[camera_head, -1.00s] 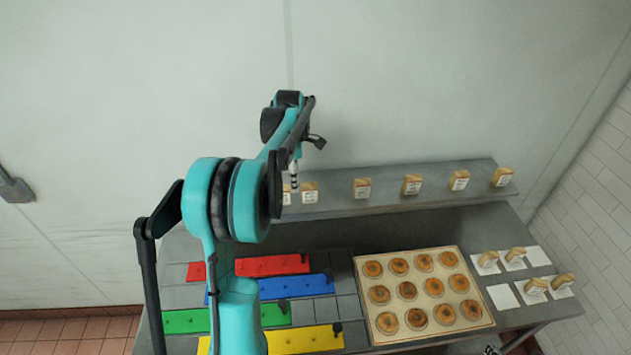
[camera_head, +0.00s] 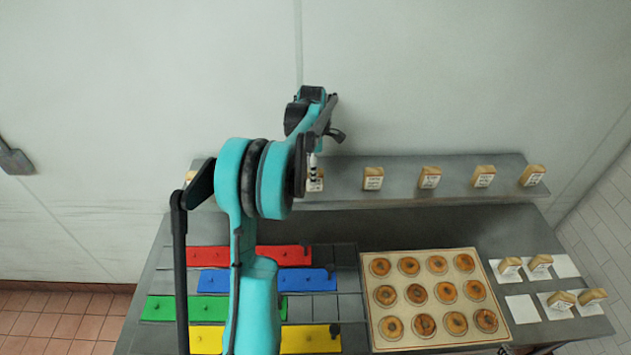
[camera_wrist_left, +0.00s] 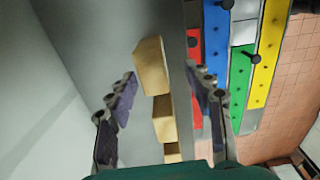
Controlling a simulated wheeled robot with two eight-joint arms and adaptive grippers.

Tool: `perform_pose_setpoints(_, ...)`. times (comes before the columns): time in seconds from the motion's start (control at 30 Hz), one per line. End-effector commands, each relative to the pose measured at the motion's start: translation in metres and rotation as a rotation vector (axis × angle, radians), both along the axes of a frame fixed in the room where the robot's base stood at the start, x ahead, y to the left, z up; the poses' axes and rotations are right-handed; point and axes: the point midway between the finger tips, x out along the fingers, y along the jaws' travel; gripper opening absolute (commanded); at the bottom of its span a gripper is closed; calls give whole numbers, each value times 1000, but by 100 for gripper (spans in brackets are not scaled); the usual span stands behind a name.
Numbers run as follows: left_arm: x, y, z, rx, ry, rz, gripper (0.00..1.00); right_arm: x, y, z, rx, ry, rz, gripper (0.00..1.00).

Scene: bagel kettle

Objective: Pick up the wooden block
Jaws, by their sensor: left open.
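Several wooden blocks with white printed labels stand in a row on the grey wall shelf (camera_head: 400,191). One wooden block (camera_head: 315,184) is partly hidden behind my left gripper (camera_head: 314,163) in the head view. In the left wrist view my left gripper (camera_wrist_left: 165,97) is open. Its two fingers lie either side of a row of blocks, with the nearest-to-centre wooden block (camera_wrist_left: 150,66) upright between and beyond the fingertips. No contact shows. Which block the task means cannot be told. My right gripper is not seen.
Below the shelf, a table holds red (camera_head: 280,256), blue (camera_head: 309,280), green (camera_head: 180,307) and yellow (camera_head: 310,339) strips with dark knobs. A tray (camera_head: 367,290) of bagels is to their right. More blocks stand on white cards (camera_head: 521,309) at far right. The wall is close behind the shelf.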

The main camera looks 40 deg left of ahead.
Motion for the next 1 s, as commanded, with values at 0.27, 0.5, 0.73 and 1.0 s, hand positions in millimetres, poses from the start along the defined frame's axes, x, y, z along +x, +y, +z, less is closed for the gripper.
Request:
perform_pose_setpoints(0.27, 10, 1, -38, 0, 0, 0, 52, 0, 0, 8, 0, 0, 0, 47)
perform_pose_setpoints(0.5, 9, 1, -57, 0, 0, 0, 52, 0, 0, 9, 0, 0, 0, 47)
perform_pose_setpoints(0.73, 9, 1, -57, 0, 0, 0, 36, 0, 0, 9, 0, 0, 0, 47)
perform_pose_setpoints(1.0, 9, 1, -57, 0, 0, -1, 0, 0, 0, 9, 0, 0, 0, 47)
